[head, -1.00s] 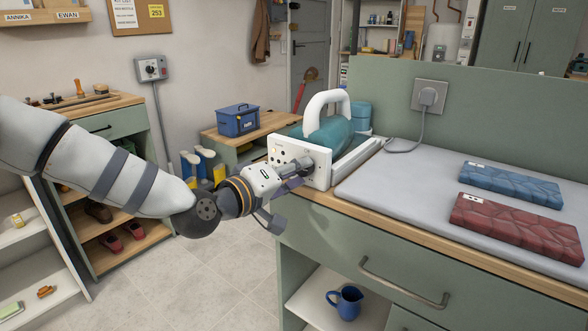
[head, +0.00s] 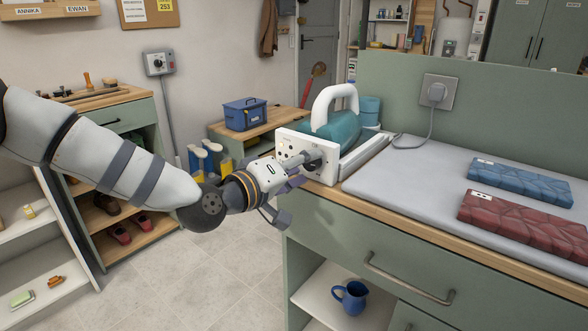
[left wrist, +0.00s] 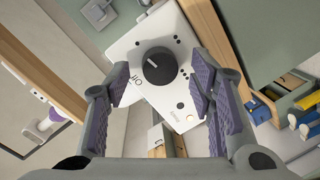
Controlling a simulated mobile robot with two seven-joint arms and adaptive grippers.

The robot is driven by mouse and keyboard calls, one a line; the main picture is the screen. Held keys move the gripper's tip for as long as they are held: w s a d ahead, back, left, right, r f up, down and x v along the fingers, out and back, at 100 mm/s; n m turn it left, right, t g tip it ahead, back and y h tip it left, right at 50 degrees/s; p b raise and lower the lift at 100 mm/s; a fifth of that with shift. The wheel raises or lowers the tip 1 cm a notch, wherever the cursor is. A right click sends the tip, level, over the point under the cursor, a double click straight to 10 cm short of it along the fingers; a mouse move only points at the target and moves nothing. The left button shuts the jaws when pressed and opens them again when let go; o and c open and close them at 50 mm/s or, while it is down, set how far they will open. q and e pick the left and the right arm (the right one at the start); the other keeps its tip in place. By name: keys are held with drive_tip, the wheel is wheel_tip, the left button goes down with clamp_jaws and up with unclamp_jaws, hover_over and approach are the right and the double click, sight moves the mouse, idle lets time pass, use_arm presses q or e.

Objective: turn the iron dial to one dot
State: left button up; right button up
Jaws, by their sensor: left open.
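The iron (head: 335,130) has a teal body and white handle and rests on its stand at the left end of the counter. Its white end panel (head: 290,146) faces my left gripper. In the left wrist view the round black dial (left wrist: 159,66) sits on this panel (left wrist: 135,45), with a short white pointer mark towards the upper left. Groups of black dots lie around the dial. My left gripper (left wrist: 162,88) is open, its two purple-padded fingers on either side of the dial; contact cannot be told. In the head view the left gripper (head: 298,180) partly hides the panel. My right gripper is out of view.
A grey ironing mat (head: 410,180) covers the counter, with folded blue (head: 520,183) and red (head: 525,222) towels at right. The iron's cord runs to a wall socket (head: 438,92). A drawer handle (head: 405,283) juts out below. Open floor lies left of the counter.

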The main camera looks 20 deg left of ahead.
use_arm(q)
drive_tip(key=v, duration=1.1)
drive_tip(key=shift+s, duration=0.3)
drive_tip(key=shift+a, duration=0.1)
drive_tip(key=s+d+f+m+g+y, duration=0.15)
drive_tip(key=s+f+g, duration=0.35)
drive_tip(key=f, duration=0.6)
drive_tip(key=s+d+f+m+g, duration=0.1)
drive_tip(key=s+d+f+g, duration=0.15)
drive_tip(key=s+f, duration=0.65)
drive_tip(key=s+a+f+m+g+y, duration=0.2)
drive_tip(key=s+f+g, duration=0.3)
drive_tip(key=s, duration=0.8)
drive_tip(key=s+a+f+m+g+y+p, duration=0.1)
drive_tip(key=s+a+f+m+g+y, duration=0.1)
drive_tip(key=s+f+g, duration=0.3)
drive_tip(key=s+a+f, duration=0.1)
drive_tip(key=s+f, duration=0.3)
drive_tip(key=s, duration=0.5)
drive_tip(key=shift+f, duration=0.15)
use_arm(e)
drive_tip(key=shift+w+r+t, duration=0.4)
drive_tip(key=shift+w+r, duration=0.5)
